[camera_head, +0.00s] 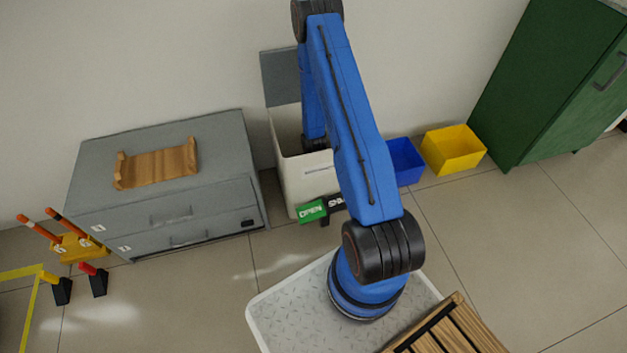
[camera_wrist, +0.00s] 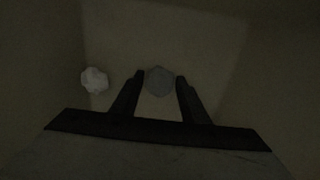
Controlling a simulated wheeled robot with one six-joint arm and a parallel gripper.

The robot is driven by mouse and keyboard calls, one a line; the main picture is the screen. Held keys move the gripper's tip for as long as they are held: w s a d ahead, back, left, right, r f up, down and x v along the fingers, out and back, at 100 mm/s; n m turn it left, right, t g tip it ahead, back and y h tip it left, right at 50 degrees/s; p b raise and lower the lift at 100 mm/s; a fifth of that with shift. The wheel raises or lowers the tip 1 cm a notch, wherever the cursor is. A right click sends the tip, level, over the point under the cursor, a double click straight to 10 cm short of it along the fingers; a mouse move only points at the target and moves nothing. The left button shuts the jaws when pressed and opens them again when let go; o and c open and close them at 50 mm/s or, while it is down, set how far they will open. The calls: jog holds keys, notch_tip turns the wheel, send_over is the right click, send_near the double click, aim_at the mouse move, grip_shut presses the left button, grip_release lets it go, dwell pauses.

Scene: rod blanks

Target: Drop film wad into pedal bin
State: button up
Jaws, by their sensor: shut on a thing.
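The pedal bin (camera_head: 291,186) is a pale box against the wall, with its grey lid (camera_head: 279,76) raised. My arm reaches down into its mouth, so my gripper is hidden there in the head view. The wrist view shows the dim inside of the bin. My gripper (camera_wrist: 160,76) is shut on a small grey, many-sided lump, the film wad (camera_wrist: 160,84), between its fingertips. A white crumpled lump (camera_wrist: 95,80) lies in the bin to the left of the fingers, apart from them.
A green OPEN sign (camera_head: 312,210) is at the bin's front. A grey drawer cabinet (camera_head: 160,215) with a wooden tray (camera_head: 157,168) stands left. Blue (camera_head: 406,164) and yellow (camera_head: 453,151) bins and a green cabinet (camera_head: 540,90) are right.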

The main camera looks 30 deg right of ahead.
jog(key=shift+f, duration=0.35)
jog(key=o, duration=1)
jog(key=a+r+t, duration=0.1)
jog(key=a+r, duration=0.1)
jog(key=r, duration=1.5)
jog(key=a+r, duration=0.2)
jog(key=r, duration=1.4)
jog(key=s+a+r+n+t, duration=0.1)
jog(key=s+a+r, duration=0.1)
jog(key=r, duration=0.6)
jog(key=s+a+r+n, duration=0.1)
jog(key=s+a+r, duration=0.2)
jog(key=r, duration=0.5)
jog(key=s+a+r+t, duration=0.1)
jog(key=s+a+r, duration=0.1)
jog(key=s+r, duration=0.3)
jog(key=s+a+r+t, duration=0.1)
jog(key=s+r, duration=0.5)
jog(key=s, duration=0.6)
jog(key=s+a+r+n, duration=0.1)
jog(key=s+a+r, duration=0.3)
jog(key=s+r, duration=0.2)
jog(key=shift+s+r+t, duration=0.15)
jog(key=shift+s+t, duration=0.25)
jog(key=shift+s, duration=0.75)
